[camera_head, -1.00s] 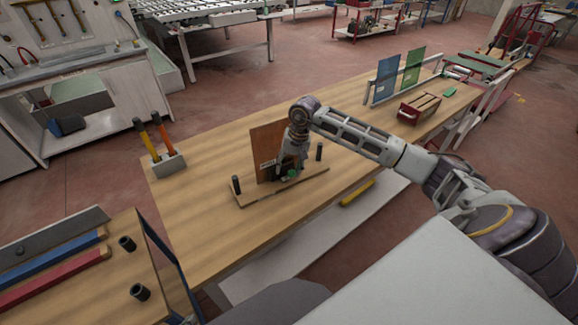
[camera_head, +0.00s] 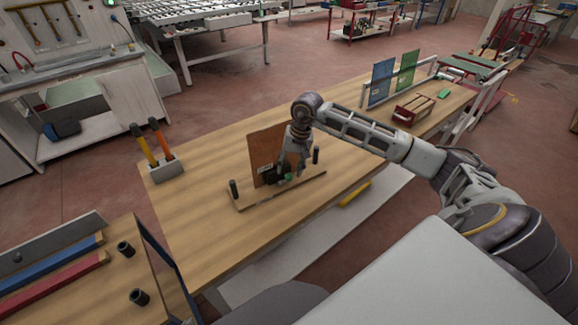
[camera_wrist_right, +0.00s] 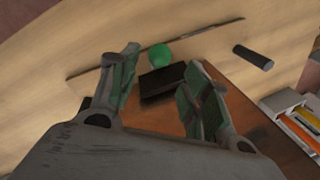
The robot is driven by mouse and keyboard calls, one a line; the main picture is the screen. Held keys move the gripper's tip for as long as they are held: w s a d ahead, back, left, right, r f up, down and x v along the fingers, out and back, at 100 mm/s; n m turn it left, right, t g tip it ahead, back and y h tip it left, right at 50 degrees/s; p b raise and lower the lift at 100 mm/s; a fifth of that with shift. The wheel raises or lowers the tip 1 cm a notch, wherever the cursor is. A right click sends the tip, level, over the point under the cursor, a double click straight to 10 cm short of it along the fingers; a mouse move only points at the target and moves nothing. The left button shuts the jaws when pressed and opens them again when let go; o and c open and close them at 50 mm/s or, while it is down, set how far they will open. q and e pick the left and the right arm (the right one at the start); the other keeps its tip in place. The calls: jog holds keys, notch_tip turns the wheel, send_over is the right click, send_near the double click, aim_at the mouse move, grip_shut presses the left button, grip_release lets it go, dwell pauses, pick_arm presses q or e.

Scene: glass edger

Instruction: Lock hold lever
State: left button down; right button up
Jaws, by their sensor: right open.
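The hold lever appears as a green round knob (camera_head: 288,177) beside a small black block, low in front of an upright brown panel (camera_head: 266,150) on a wooden fixture board (camera_head: 250,201). In the right wrist view the green knob (camera_wrist_right: 160,55) lies just beyond the black block (camera_wrist_right: 164,83). My right gripper (camera_wrist_right: 163,84) is open, with its fingers on either side of the block and the knob a little past the tips. I cannot tell whether it touches either. In the head view my right gripper (camera_head: 290,166) partly hides the lever. My left gripper is not in view.
Black posts stand at the board's left end (camera_head: 233,188) and right end (camera_head: 316,156). A holder with orange-handled tools (camera_head: 165,171) stands at the table's left. A red-framed crate (camera_head: 413,109) and glass panes (camera_head: 382,82) are farther right. The tabletop (camera_head: 205,225) around the board is mostly clear.

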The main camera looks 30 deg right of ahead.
jog(key=s+d+r+p, duration=0.1)
jog(key=s+r, duration=0.4)
jog(key=r, duration=0.5)
jog(key=shift+s+d+r+p, duration=0.15)
jog(key=shift+s+d+p, duration=0.1)
jog(key=shift+d+p, duration=0.25)
dwell(1.4)
jog(key=shift+a, duration=0.1)
dwell(0.5)
jog(key=shift+c, duration=0.5)
